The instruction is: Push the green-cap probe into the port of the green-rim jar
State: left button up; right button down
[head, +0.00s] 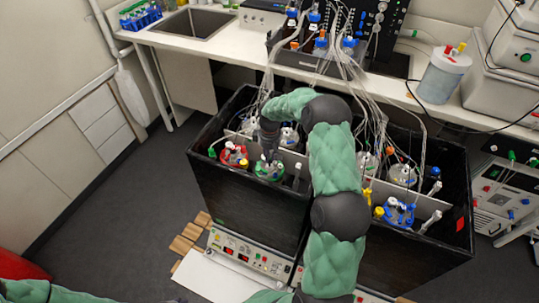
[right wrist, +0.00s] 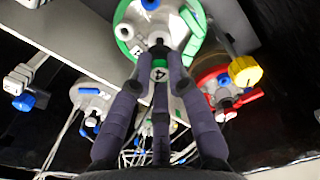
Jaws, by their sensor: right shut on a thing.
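The green-rim jar (head: 268,174) stands in the left black box in the head view, below my right gripper (head: 268,152). In the right wrist view the jar's green rim and pale lid (right wrist: 128,38) fill the top middle. My right gripper, seen there too (right wrist: 160,72), is shut on the green-cap probe (right wrist: 159,75); a green band and a label reading 4 show between the fingers. The probe overlaps the lid in this view. Its lower end is hidden, so I cannot tell whether it is in a port. My left gripper is out of view.
The red-rim jar (head: 227,158) stands just left of the green-rim jar. A blue-rim jar (head: 400,214) stands in the right black box. Tubes and the box walls crowd the area.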

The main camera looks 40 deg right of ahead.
jog(key=shift+f+b, duration=0.7)
jog(key=shift+f, duration=0.85)
dwell(1.7)
jog(key=c, duration=1.1)
grip_release()
jog(key=shift+r, duration=0.15)
notch_tip(320, 180, up, 12)
jog(key=shift+f, duration=0.1)
